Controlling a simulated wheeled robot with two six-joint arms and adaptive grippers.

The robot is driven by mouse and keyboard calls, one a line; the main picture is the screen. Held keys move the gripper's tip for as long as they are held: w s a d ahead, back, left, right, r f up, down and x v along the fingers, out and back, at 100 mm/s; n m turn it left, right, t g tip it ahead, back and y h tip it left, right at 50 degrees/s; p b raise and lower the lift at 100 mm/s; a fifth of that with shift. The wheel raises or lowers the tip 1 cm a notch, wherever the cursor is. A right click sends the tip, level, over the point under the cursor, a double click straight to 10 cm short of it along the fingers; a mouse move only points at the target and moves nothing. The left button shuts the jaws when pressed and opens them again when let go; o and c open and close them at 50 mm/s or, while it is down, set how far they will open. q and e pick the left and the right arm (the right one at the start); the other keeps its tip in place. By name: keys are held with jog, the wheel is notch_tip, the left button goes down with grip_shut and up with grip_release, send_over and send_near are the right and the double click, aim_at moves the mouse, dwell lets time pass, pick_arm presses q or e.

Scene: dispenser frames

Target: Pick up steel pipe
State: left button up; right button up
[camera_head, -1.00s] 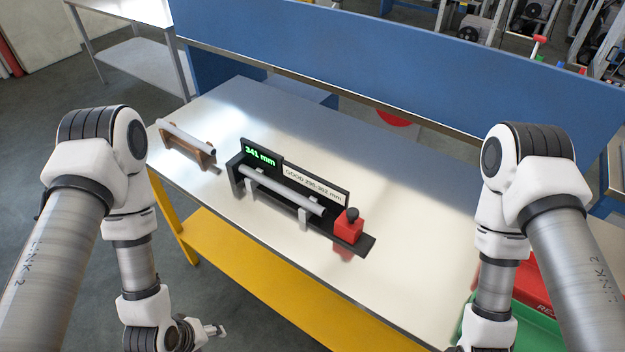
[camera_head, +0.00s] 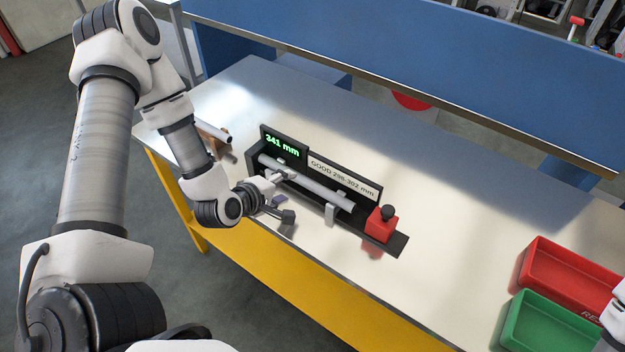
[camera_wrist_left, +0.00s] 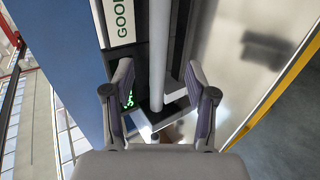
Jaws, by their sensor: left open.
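A grey steel pipe (camera_head: 325,194) lies on the black measuring fixture (camera_head: 398,245), whose display reads 341 mm. My left gripper (camera_head: 281,197) is at the pipe's left part, open. In the left wrist view, the pipe (camera_wrist_left: 158,45) runs between the two spread fingers of the gripper (camera_wrist_left: 159,70), with gaps on both sides; whether the fingers are level with it is hard to tell. A second pipe (camera_head: 214,131) rests on a wooden rack, partly hidden behind my left arm.
A red block with a black knob (camera_head: 381,225) stands at the fixture's right end. A red bin (camera_head: 530,262) and a green bin (camera_head: 512,318) sit at the table's right. A blue panel (camera_head: 420,75) runs along the back. The table between fixture and bins is clear.

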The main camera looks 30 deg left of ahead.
aim_at(301, 182)
pick_arm(q)
jog(key=p+x, duration=0.1)
jog(key=x, duration=0.6)
jog(key=shift+d+r+p, duration=0.1)
jog(key=shift+p, duration=0.3)
grip_shut()
